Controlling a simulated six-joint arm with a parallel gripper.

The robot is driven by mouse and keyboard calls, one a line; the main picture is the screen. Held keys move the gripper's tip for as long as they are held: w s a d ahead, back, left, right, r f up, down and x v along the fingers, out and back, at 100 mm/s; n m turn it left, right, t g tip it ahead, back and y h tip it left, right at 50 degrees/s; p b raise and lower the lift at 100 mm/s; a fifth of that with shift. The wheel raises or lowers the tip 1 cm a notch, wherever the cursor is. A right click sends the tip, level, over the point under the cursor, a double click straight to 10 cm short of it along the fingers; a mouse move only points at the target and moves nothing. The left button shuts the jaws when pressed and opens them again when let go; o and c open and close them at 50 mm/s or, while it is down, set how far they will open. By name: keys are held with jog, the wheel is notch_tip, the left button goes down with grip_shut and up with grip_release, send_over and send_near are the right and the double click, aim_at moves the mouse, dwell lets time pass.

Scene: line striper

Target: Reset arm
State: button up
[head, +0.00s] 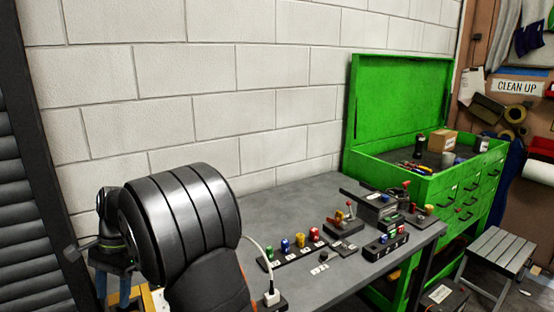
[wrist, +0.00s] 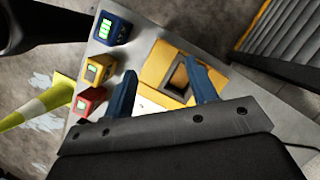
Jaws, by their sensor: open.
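My gripper (wrist: 160,85) shows in the wrist view with its two blue fingers spread apart and nothing between them. Below the fingers is a yellow item (wrist: 153,68) with a dark rectangular opening, lying on a grey surface. In the head view my arm's large dark rounded link fills the lower left. Part of a blue finger (head: 101,288) shows below the wrist at the far left, and the rest of the gripper is hidden or out of frame.
Blue (wrist: 112,29), yellow (wrist: 97,70) and red (wrist: 90,101) devices line the surface's left side. A striped cone (wrist: 40,104) lies beyond. The grey workbench (head: 290,205) carries switches and coloured buttons. A green tool chest (head: 400,100) and a stool (head: 498,250) stand right.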

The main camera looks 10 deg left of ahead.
jog(key=w+m, duration=0.1)
jog(key=m, duration=0.1)
jog(key=w+a+m+y, duration=0.1)
jog(key=m, duration=0.1)
jog(key=w+m+y, duration=0.1)
jog(key=m, duration=0.2)
jog(key=shift+w+a+t, duration=0.2)
jog(key=shift+w+t, duration=0.05)
jog(key=shift+t, duration=0.15)
jog(key=o, duration=1)
jog(key=shift+o, duration=0.2)
jog(key=s+d+r+n+t+h, duration=0.1)
jog(key=s+d+r+n+t, duration=0.15)
jog(key=d+r+n, duration=0.5)
jog(key=s+d+r+n+t+h, duration=0.1)
jog(key=s+d+r+n, duration=0.3)
jog(key=d+r+n, duration=0.4)
notch_tip(320, 180, down, 11)
jog(key=a+n, duration=0.1)
jog(key=shift+a, duration=0.3)
jog(key=shift+w, duration=0.1)
